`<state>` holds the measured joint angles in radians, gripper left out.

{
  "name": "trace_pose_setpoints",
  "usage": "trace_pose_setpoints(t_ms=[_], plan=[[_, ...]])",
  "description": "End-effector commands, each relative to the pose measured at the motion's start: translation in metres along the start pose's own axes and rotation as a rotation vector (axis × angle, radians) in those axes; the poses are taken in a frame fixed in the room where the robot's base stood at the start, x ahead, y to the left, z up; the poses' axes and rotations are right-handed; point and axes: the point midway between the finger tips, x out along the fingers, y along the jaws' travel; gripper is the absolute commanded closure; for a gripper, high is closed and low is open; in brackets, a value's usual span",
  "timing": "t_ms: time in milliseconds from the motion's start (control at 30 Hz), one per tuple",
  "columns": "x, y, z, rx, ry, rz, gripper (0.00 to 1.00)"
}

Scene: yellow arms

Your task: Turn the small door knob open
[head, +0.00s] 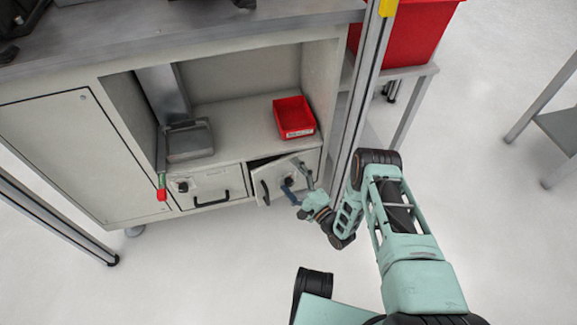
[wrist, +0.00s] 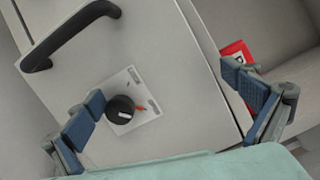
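The small door (head: 275,180) is the right one of two low fronts under the cabinet's open shelf. It stands ajar and skewed, with a dark gap along its top. In the wrist view the black round knob (wrist: 120,109) sits on a white plate (wrist: 134,92) on the door face (wrist: 165,55), with a small orange-red mark beside it. My gripper (head: 298,186) is at the door's right part. In the wrist view my gripper (wrist: 164,84) is open, its blue pads wide apart. The knob lies close beside the left finger, not clasped; contact cannot be told.
A black bar handle (wrist: 70,38) is on the same door. A red bin (head: 294,117) sits on the shelf above. The closed left front (head: 213,186) is beside the door. A metal post (head: 362,95) stands close to my arm. The floor in front is clear.

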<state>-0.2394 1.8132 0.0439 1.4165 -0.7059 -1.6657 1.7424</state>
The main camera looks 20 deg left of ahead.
Motion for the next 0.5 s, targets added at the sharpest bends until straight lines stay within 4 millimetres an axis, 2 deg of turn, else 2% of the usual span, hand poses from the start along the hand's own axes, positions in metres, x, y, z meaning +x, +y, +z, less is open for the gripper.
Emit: trace_pose_setpoints(t_ms=[33,267,300,333,400,500], plan=[[0.013,-0.033,0.004,-0.005,-0.017,-0.065,0.19],[0.014,-0.047,0.008,-0.006,-0.02,-0.068,0.19],[0.014,-0.047,0.008,-0.007,-0.019,-0.068,0.23],[0.014,-0.048,0.008,-0.008,-0.018,-0.067,0.32],[0.012,-0.045,0.007,-0.007,-0.017,-0.062,0.59],[0.011,-0.043,0.007,-0.006,-0.016,-0.058,0.59]])
